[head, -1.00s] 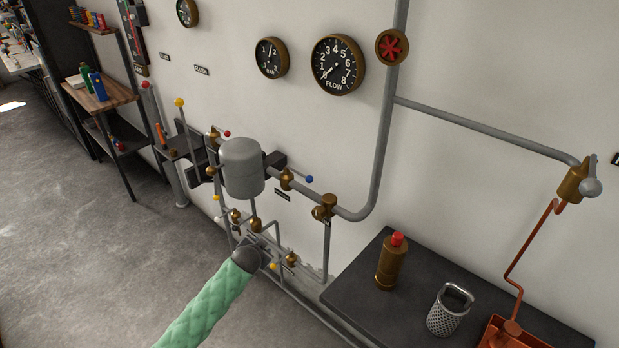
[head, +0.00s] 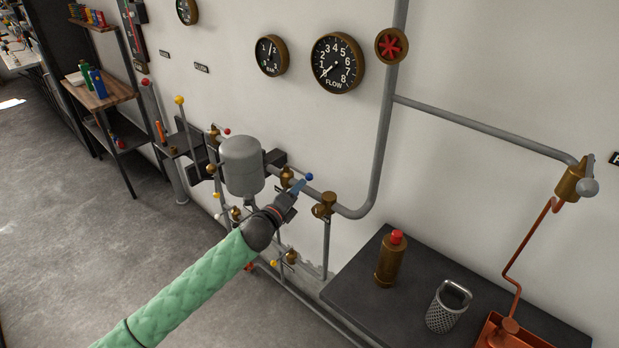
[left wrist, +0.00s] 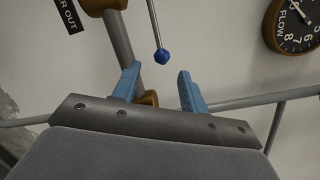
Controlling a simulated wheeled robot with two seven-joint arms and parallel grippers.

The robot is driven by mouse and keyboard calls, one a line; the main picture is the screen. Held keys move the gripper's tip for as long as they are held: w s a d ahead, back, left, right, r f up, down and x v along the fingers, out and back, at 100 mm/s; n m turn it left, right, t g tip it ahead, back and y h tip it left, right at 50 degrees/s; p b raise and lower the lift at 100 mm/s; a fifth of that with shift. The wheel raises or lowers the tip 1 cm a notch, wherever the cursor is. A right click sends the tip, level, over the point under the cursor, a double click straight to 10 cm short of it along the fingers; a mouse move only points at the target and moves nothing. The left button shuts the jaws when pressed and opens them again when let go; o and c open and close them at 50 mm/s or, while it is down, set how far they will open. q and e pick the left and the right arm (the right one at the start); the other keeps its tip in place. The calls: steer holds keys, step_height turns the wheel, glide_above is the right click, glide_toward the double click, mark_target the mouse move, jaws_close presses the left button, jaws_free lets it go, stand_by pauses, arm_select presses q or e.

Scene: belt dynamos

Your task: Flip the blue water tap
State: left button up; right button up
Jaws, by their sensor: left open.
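The blue water tap is a brass valve (head: 287,177) on the grey pipe right of the tank, with a thin lever ending in a blue knob (head: 309,177). In the left wrist view the blue knob (left wrist: 161,57) hangs on its thin rod just beyond and between my fingertips, not gripped. My left gripper (head: 299,186) is open, its blue fingers close below the knob in the head view. It also shows in the left wrist view (left wrist: 161,80). Part of the valve and pipe is hidden behind the gripper. My right gripper is not in view.
A grey tank (head: 241,164) stands left of the tap. Other taps with red and yellow knobs sit around it, one yellow knob (head: 274,263) below my arm. A dark table (head: 372,268) with a brass bottle (head: 390,259) and a metal basket (head: 447,306) is at the right.

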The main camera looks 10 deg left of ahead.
mark_target(307, 179)
arm_select(q)
steer(key=shift+w+d+r+m+p, duration=0.2)
steer(key=shift+w+d+m+p, duration=0.35)
steer(key=shift+m, duration=0.25)
steer(key=p+x, duration=0.2)
steer(key=x, duration=0.3)
steer(key=shift+w+a, duration=0.1)
steer(key=shift+w+d+f, duration=0.1)
steer(key=shift+w+d, duration=0.15)
steer(key=shift+w, duration=0.3)
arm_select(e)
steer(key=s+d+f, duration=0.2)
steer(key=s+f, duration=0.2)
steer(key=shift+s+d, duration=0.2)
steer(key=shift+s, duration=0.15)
arm_select(q)
steer(key=shift+c, duration=0.4)
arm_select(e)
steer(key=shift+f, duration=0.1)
arm_select(q)
jaws_close()
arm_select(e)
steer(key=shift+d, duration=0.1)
